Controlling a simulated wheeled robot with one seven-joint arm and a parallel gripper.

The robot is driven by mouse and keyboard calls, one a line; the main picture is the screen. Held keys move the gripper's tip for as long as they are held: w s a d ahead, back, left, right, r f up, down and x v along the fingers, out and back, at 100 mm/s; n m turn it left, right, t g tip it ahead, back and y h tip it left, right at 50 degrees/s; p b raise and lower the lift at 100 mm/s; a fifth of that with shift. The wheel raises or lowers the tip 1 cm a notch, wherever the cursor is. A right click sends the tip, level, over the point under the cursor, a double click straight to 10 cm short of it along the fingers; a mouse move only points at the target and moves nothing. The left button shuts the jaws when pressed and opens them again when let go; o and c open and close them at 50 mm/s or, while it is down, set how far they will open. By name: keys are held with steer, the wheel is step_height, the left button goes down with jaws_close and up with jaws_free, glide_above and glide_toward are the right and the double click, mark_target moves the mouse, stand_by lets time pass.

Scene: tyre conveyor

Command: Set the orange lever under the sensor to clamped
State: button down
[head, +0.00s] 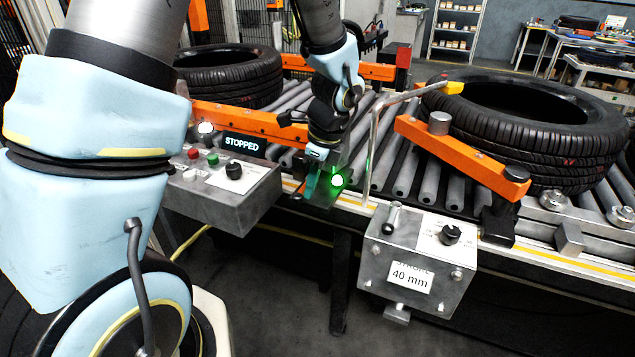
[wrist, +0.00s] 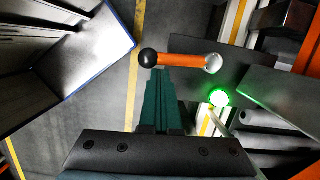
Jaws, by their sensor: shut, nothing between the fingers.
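The orange lever (wrist: 180,60) shows in the wrist view, with a black knob at its left end and a round silver pivot at its right end. It lies nearly level across that picture. My gripper (wrist: 161,74) is shut and empty; its teal fingertips end just below the lever, near the knob. I cannot tell whether they touch it. In the head view my gripper (head: 311,188) hangs at the conveyor's front edge and mostly hides the lever. A bent grey rod with a yellow tip (head: 453,88), perhaps the sensor, reaches over the right tyre.
A lit green lamp (head: 337,180) sits right of my gripper. A control box with a STOPPED display (head: 243,144) stands left, and a "40 mm" box (head: 412,275) right. Tyres lie on the rollers at left (head: 228,82) and right (head: 540,140). Orange guide bars (head: 462,160) flank them.

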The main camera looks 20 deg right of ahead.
steer(key=shift+w+a+m, duration=0.1)
steer(key=shift+a+m, duration=0.25)
steer(key=shift+m, duration=0.15)
steer(key=shift+a, duration=0.1)
stand_by(0.3)
steer(key=p+v, duration=0.9)
steer(key=v, duration=0.1)
steer(key=shift+p, duration=0.3)
